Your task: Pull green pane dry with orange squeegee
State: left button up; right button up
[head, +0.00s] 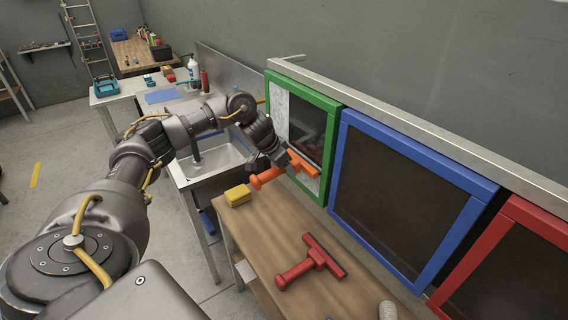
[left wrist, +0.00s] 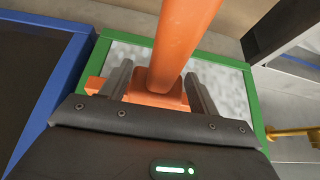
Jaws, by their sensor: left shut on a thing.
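The green-framed pane (head: 307,128) hangs on the wall rail at the upper middle. Part of its glass is pale and mottled, on the left and at the bottom; a dark clear area shows at the upper right. My left gripper (head: 281,164) is shut on the orange squeegee (head: 265,179) in front of the pane's lower part. The squeegee's head lies across the pane; I cannot tell whether it touches the glass. In the left wrist view the orange handle (left wrist: 183,40) rises between the fingers (left wrist: 160,85), with the mottled glass (left wrist: 220,85) behind. My right gripper is not in view.
A blue-framed pane (head: 345,120) and a red-framed pane (head: 510,212) hang to the right. A red squeegee (head: 307,264) and a yellow sponge (head: 238,195) lie on the wooden bench (head: 262,230). A sink (head: 215,160) stands left of it.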

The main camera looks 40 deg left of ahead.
pick_arm(q)
jog(key=shift+w+f, duration=0.1)
jog(key=shift+f, duration=1.05)
jog(key=shift+f+b, duration=0.55)
jog(key=shift+f, duration=1.2)
jog(key=shift+f, duration=0.1)
notch_tip(320, 180, down, 3)
jog(key=shift+f+b, duration=0.1)
jog(key=shift+b, duration=0.3)
